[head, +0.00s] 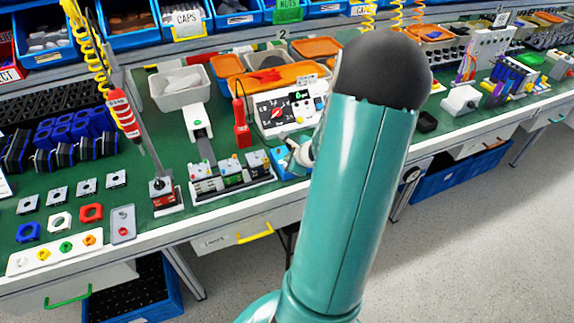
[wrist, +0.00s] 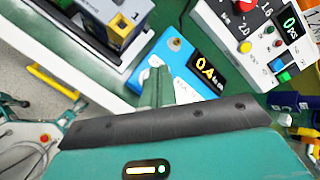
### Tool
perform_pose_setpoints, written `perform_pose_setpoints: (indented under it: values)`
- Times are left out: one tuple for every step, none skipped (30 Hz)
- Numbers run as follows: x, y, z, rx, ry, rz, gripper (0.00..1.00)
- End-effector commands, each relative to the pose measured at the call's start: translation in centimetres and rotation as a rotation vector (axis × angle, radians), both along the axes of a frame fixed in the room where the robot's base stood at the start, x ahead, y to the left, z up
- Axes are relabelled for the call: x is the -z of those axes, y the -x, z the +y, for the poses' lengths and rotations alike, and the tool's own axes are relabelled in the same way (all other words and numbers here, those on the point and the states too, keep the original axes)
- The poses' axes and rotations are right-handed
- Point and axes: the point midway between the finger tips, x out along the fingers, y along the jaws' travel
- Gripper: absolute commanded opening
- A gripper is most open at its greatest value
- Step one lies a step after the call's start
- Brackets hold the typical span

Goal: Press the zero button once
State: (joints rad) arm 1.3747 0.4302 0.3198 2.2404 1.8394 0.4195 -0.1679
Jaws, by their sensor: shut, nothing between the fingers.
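A blue device (wrist: 187,70) with a black display (wrist: 207,71) reading about 0.4 lies in the middle of the wrist view. A small round yellowish button (wrist: 175,44) sits on its top face. My gripper (wrist: 155,75) is shut and empty, its green fingers over the left part of the blue device. I cannot tell whether the fingertips touch it. In the head view the blue device (head: 281,162) is partly hidden by my arm. A white tester (wrist: 270,35) with a display and red, yellow, blue and green controls stands beside it. No label reading zero is legible.
A rail fixture (head: 230,177) with small blocks stands left of the blue device. Orange trays (head: 268,77) lie behind the tester. The bench's front edge is close, with a drawer (head: 235,235) below.

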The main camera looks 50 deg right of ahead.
Motion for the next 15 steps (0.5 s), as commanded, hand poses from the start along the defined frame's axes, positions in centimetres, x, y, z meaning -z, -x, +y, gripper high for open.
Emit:
perform_pose_setpoints:
  values:
    - [0.0, 0.0, 0.0, 0.0, 0.0, 0.0, 0.0]
    - [0.0, 0.0, 0.0, 0.0, 0.0, 0.0, 0.0]
    - [0.0, 0.0, 0.0, 0.0, 0.0, 0.0, 0.0]
    - [0.0, 0.0, 0.0, 0.0, 0.0, 0.0, 0.0]
    - [0.0, 0.0, 0.0, 0.0, 0.0, 0.0, 0.0]
    - [0.0, 0.0, 0.0, 0.0, 0.0, 0.0, 0.0]
    - [0.01, -0.01, 0.0, 0.0, 0.0, 0.0, 0.0]
    - [0.03, 0.0, 0.01, 0.0, 0.0, 0.0, 0.0]
    - [0.09, -0.02, 0.02, -0.001, -0.001, 0.001, 0.0]
    - [0.15, -0.03, 0.03, -0.001, -0.001, 0.001, 0.0]
    - [0.25, -0.04, 0.05, -0.002, -0.002, 0.0, 0.0]
    - [0.4, -0.03, 0.06, -0.001, -0.001, 0.001, 0.0]
    - [0.53, -0.02, 0.05, 0.0, -0.002, 0.001, 0.0]
    - [0.64, 0.0, 0.03, 0.0, -0.002, 0.001, 0.0]
    - [0.76, -0.01, 0.03, -0.001, -0.001, 0.001, 0.0]
